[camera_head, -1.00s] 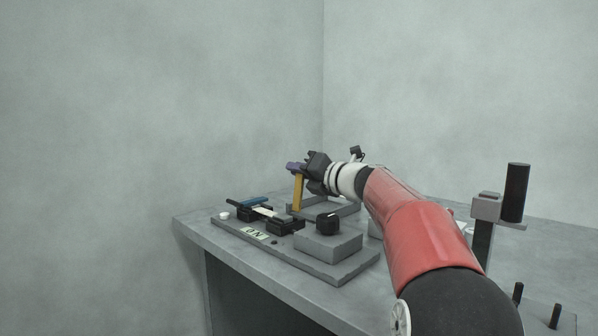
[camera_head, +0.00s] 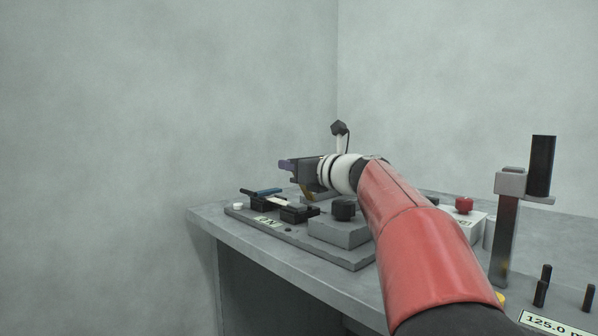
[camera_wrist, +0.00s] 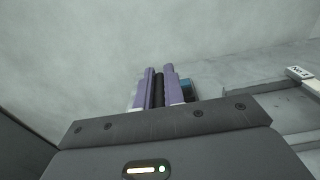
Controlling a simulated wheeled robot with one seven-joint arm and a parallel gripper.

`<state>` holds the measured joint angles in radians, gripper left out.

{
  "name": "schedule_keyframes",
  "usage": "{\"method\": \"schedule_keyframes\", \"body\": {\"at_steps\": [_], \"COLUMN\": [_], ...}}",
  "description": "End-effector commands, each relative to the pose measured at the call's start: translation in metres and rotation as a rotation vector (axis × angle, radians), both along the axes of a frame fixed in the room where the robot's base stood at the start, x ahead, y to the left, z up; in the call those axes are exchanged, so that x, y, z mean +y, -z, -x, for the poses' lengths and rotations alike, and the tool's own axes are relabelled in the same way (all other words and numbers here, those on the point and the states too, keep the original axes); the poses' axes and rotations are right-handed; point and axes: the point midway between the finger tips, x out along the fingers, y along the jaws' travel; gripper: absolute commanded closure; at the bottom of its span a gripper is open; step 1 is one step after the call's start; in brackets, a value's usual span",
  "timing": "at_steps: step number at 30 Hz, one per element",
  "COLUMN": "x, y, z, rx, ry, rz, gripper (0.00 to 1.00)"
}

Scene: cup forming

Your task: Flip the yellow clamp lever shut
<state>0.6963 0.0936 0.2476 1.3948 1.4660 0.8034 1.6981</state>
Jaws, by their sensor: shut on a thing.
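The yellow clamp lever (camera_head: 306,192) shows only as a short slanted piece just below my gripper in the head view; the rest of it is hidden behind the gripper. My gripper (camera_head: 286,165) is above the plate, with its purple fingertips pointing left. In the wrist view the purple fingers of my gripper (camera_wrist: 158,75) are shut, with a dark strip between them. The yellow of the lever does not show there.
A red button (camera_head: 464,205) and an upright post (camera_head: 500,236) stand right of my arm.

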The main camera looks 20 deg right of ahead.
Motion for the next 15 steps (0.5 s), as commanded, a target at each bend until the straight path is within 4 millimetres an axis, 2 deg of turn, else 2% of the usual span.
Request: {"method": "schedule_keyframes", "body": {"at_steps": [6,15], "x": [0.009,0.013], "y": [0.008,0.01], "z": [0.003,0.005], "rx": [-0.04,-0.063], "ry": [0.0,0.001], "rz": [0.109,0.177], "gripper": [1.0,1.0]}}
